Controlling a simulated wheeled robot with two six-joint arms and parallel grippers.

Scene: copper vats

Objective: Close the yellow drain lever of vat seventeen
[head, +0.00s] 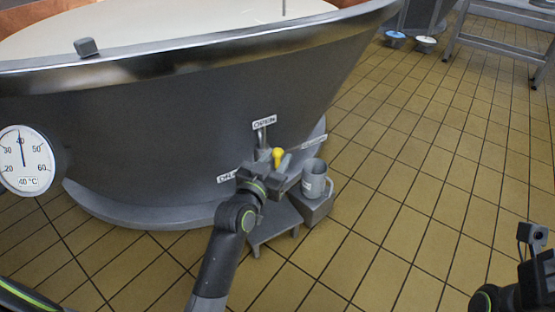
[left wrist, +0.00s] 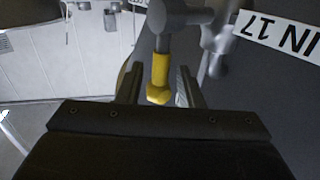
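The yellow drain lever (head: 278,153) is on the lower side of the big steel vat (head: 190,110), below an OPEN label (head: 264,122). In the left wrist view the yellow grip (left wrist: 159,76) hangs from a grey metal pivot. My left gripper (head: 270,168) is at the lever; in its wrist view the two fingers (left wrist: 160,86) stand apart, one each side of the grip, with gaps showing. A label partly reading "IN 17" (left wrist: 280,36) shows upside down there. My right gripper (head: 535,262) is at the lower right edge, partly cut off; its fingers are unclear.
A grey cup (head: 315,180) stands on a grey block (head: 318,208) right of the lever. A small grey stand (head: 274,228) is below my left gripper. A temperature dial (head: 26,160) is at the left. The tiled floor (head: 420,150) to the right is clear.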

